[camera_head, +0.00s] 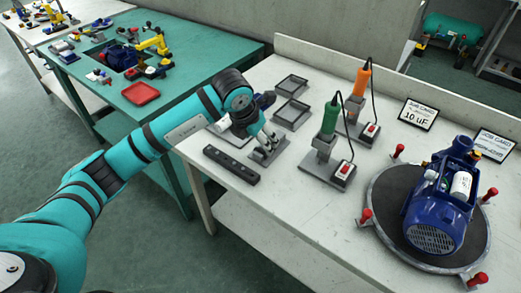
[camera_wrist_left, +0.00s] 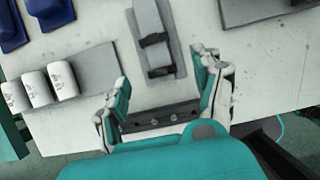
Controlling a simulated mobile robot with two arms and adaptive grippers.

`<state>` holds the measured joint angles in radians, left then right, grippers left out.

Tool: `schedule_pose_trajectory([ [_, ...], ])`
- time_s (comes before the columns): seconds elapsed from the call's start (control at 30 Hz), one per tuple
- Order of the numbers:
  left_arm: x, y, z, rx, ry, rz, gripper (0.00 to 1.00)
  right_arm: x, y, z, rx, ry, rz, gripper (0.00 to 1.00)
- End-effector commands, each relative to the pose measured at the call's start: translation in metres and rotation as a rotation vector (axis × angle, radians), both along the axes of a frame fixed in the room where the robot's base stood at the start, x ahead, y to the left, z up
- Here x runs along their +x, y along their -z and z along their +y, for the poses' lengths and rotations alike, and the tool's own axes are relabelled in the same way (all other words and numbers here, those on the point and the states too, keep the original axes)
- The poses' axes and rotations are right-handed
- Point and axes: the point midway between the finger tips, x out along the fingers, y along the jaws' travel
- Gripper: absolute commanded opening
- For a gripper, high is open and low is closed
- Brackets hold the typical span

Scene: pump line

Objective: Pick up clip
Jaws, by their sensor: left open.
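A grey fixture (camera_wrist_left: 152,38) lies on the white bench, with a raised lighter grey strip and two dark clip-like pieces (camera_wrist_left: 160,72) across its near end. Which part is the clip is hard to tell. The fixture also shows in the head view (camera_head: 268,158), partly hidden under my left gripper. My left gripper (camera_head: 268,138) is over the bench, just above the fixture. In the left wrist view its fingers (camera_wrist_left: 162,72) are spread apart, with the fixture's near end between their tips and nothing held. My right gripper is out of view.
A black bar (camera_head: 231,164) lies beside the fixture near the bench edge. Two upright tools, orange (camera_head: 362,78) and green (camera_head: 330,116), stand on the right. A blue pump (camera_head: 440,210) sits on a round turntable.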

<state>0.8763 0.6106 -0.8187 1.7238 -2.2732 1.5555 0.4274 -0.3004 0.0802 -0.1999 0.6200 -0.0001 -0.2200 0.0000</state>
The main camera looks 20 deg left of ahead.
Motion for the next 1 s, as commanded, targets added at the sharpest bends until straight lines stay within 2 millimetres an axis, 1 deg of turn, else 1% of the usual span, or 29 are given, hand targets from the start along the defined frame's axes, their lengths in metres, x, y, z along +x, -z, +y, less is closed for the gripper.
schedule_pose_trajectory([
  [0.07,0.001,0.006,0.0,-0.001,-0.001,0.002,0.67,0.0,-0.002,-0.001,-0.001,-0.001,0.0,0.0],
  [0.23,0.006,0.03,-0.002,0.0,-0.001,0.005,0.67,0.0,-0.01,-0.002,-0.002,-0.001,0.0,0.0],
  [0.3,0.01,0.04,-0.003,-0.001,-0.001,0.005,0.67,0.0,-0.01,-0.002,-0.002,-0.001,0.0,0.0],
  [0.4,0.014,0.048,-0.004,0.0,0.0,0.001,0.67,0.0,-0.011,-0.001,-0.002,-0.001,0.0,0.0],
  [0.67,0.015,0.05,-0.005,0.0,0.0,0.0,0.67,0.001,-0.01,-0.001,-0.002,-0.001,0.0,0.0],
  [0.97,0.015,0.05,-0.004,0.0,0.0,0.0,0.29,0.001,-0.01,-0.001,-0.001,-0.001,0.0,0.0],
  [1.0,0.015,0.05,-0.004,0.0,0.0,0.0,0.29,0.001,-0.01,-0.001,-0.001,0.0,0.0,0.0],
])
